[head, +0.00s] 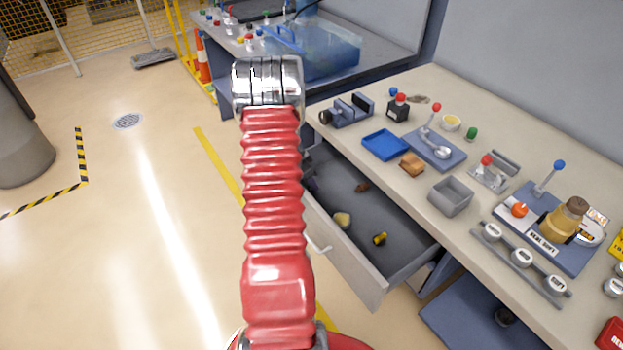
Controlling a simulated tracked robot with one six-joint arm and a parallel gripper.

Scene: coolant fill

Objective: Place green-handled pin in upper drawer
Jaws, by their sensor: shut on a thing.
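The upper drawer (352,275) under the bench is pulled open. Inside it lie a small brown piece (362,187), a pale tan piece (342,220) and a small yellow piece with a dark end (379,239). A small green knob (471,133) shows on the bench top beside a yellow round dish; I cannot tell whether it is the green-handled pin. My red arm stands upright in front of the drawer's left end and hides part of it. My gripper's fingers do not show, nor anything they hold.
The bench (400,180) carries a vise (348,110), blue tray (385,145), grey bin (451,195), lever plates and a bottle (568,218). A blue shelf (470,318) lies below. A translucent blue tank (325,52) stands on the far bench.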

